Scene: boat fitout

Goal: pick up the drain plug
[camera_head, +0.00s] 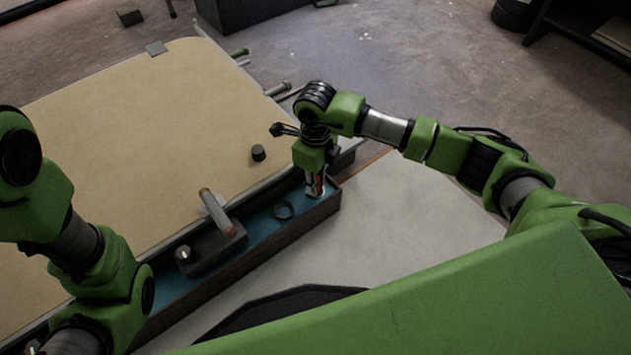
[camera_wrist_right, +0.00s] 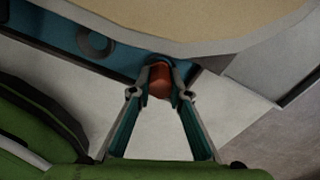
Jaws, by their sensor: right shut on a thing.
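My right gripper (camera_head: 315,190) points down over the far right end of the blue-lined tray (camera_head: 262,222). It is shut on a small orange-red piece, which I take for the drain plug (camera_wrist_right: 160,80). In the right wrist view, this plug sits between the fingertips of the right gripper (camera_wrist_right: 160,82), with the blue tray floor behind it. In the head view the fingers mostly hide the plug. I cannot tell whether it still touches the tray floor. My left arm shows at the left, but its gripper is out of view.
A dark ring (camera_head: 284,210) lies in the tray beside the right gripper. A dark block (camera_head: 210,248) and a grey-brown cylinder (camera_head: 218,213) are further left. A black cap (camera_head: 258,152) stands on the tan board (camera_head: 130,130). The tray's walls are close to the gripper.

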